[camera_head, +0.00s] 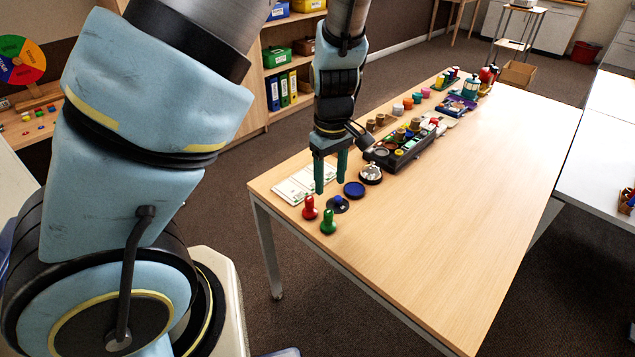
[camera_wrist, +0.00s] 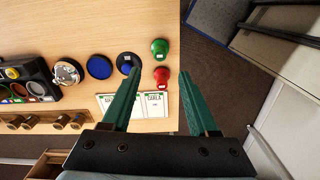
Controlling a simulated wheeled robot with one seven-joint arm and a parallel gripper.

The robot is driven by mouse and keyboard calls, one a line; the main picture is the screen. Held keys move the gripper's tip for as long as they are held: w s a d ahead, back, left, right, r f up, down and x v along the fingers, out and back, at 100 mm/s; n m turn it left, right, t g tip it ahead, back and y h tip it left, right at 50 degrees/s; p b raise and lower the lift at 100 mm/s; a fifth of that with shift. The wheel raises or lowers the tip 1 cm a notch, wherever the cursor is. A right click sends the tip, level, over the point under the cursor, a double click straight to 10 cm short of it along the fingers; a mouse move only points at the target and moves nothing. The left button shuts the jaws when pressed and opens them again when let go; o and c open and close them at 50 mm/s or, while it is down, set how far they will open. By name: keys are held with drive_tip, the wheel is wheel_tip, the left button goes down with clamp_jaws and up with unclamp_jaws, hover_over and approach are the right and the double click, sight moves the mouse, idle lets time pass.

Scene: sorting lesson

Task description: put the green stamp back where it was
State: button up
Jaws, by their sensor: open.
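The green stamp (camera_head: 328,222) stands upright on the wooden table near its near left end. In the wrist view the green stamp (camera_wrist: 160,48) is seen from above, beyond the fingertips. A red stamp (camera_head: 310,208) stands close beside it; in the wrist view the red stamp (camera_wrist: 162,76) shows between the fingertips. A small blue stamp (camera_head: 338,200) is on a black disc (camera_wrist: 124,58). My gripper (camera_head: 331,184) is open and empty, pointing down above the table, apart from the stamps. It also shows in the wrist view (camera_wrist: 159,73).
White printed cards (camera_head: 296,186) lie by the table edge. A blue round pad (camera_head: 354,189) and a round metal-and-black item (camera_head: 370,174) lie behind the stamps. A black tray (camera_head: 400,157) holds several small items. The table's right side is clear.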

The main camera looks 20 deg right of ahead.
drive_tip(key=a+r+m, duration=0.1)
drive_tip(key=a+r, duration=0.3)
drive_tip(key=a, duration=0.4)
drive_tip(key=w+a+r+m+t, duration=0.1)
drive_tip(key=a+r, duration=0.3)
drive_tip(key=a, duration=0.5)
drive_tip(key=a+r+m, duration=0.3)
drive_tip(key=a, duration=0.5)
drive_tip(key=shift+w+a+r+t, duration=0.2)
drive_tip(key=shift+r+t, duration=0.1)
drive_tip(key=shift+r, duration=0.1)
